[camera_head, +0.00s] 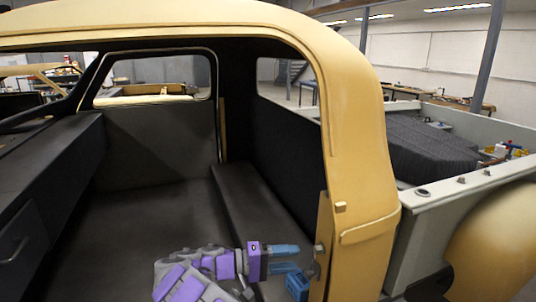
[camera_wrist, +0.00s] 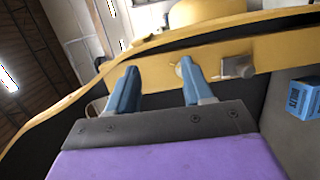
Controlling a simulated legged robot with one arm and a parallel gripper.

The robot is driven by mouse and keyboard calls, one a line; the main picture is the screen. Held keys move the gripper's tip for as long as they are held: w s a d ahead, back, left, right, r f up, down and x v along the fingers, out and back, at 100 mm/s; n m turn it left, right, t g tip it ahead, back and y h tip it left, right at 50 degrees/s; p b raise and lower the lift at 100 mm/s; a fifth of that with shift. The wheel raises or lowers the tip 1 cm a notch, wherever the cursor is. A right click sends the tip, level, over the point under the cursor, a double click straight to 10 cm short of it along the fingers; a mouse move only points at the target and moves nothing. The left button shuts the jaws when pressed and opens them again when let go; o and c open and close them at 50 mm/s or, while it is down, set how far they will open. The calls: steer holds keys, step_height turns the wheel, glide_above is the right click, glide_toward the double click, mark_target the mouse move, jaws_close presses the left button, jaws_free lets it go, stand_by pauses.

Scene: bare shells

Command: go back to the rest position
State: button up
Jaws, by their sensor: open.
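My gripper (camera_head: 296,258) reaches into the open door side of a yellow vehicle shell (camera_head: 362,150), close to its rear door pillar. Its two blue fingers are apart with nothing between them. In the wrist view my gripper (camera_wrist: 158,72) points at the yellow pillar face (camera_wrist: 215,62), which carries a metal latch piece (camera_wrist: 238,66). I cannot tell whether the fingertips touch it.
A small blue box (camera_head: 298,287) is just below the fingers; the wrist view shows this box (camera_wrist: 303,98) apart on the right. A dark bench seat (camera_head: 245,190) and dashboard (camera_head: 50,160) flank open floor. A grey truck bed (camera_head: 455,190) lies right.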

steer(key=s+d+r+m+g+y, duration=0.1)
steer(key=s+d+r+g, duration=0.2)
steer(key=d, duration=0.4)
steer(key=s+d+r+m+g+y, duration=0.1)
steer(key=s+d+r+g, duration=0.15)
steer(key=s+d, duration=0.3)
steer(key=s+d+m+g+y, duration=0.1)
steer(key=s+d+y, duration=0.3)
steer(key=s+d, duration=0.4)
steer(key=s+a+f+y, duration=0.25)
steer(key=s+y, duration=0.35)
steer(key=s, duration=0.8)
steer(key=s+a+f+t+y, duration=0.1)
steer(key=s+a+f+y, duration=0.1)
steer(key=s+a, duration=0.2)
steer(key=s+a+f+n+y, duration=0.1)
steer(key=s+a+f+y, duration=0.2)
steer(key=s+a, duration=0.1)
steer(key=shift+s+a+t, duration=0.15)
steer(key=shift+s+t, duration=0.2)
steer(key=shift+s, duration=0.5)
steer(key=shift+c, duration=0.3)
